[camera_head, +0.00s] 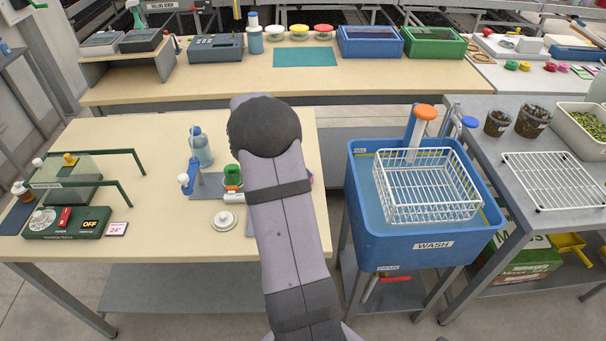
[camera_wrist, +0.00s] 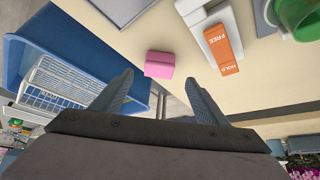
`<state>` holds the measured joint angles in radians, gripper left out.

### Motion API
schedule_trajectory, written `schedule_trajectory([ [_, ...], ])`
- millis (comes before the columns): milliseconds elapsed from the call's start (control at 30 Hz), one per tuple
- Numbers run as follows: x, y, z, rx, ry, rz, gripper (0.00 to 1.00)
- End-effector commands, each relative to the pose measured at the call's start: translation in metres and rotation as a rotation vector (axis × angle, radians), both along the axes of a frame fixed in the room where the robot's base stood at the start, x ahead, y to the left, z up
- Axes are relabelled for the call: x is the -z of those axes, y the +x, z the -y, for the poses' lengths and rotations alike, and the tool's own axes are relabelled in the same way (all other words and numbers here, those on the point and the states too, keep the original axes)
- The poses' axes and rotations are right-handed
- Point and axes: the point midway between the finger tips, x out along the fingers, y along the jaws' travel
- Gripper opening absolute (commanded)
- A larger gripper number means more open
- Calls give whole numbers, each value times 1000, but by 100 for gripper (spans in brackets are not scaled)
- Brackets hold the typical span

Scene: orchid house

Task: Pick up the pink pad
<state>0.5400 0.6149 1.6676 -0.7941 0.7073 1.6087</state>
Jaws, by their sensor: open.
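The pink pad (camera_wrist: 159,64) is a small block lying on the pale table top, near the table's edge, in the wrist view. My gripper (camera_wrist: 159,79) is open, its two fingers spread on either side below the pad in the picture, with nothing between them. Whether the fingers are at the pad's height cannot be told. In the head view my arm covers most of this spot. Only a thin pink sliver (camera_head: 310,178) shows at the arm's right side.
An orange FREE/HOLD lever (camera_wrist: 223,50) on a white body stands right of the pad. The blue WASH tub (camera_head: 360,222) with a white wire basket (camera_head: 425,186) stands right of the table. A blue-capped bottle (camera_head: 201,148) and a lidded white dish (camera_head: 223,221) are left of my arm.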

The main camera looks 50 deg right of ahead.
Motion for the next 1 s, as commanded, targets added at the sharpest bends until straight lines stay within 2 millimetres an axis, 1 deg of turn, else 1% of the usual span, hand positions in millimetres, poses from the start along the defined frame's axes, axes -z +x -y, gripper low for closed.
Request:
schedule_trajectory([
  [167,4,0,3,4,0,-1,67],
  [400,17,0,12,3,0,-1,67],
  [667,22,-1,16,2,0,-1,67],
  [1000,51,-2,37,2,1,-1,67],
])
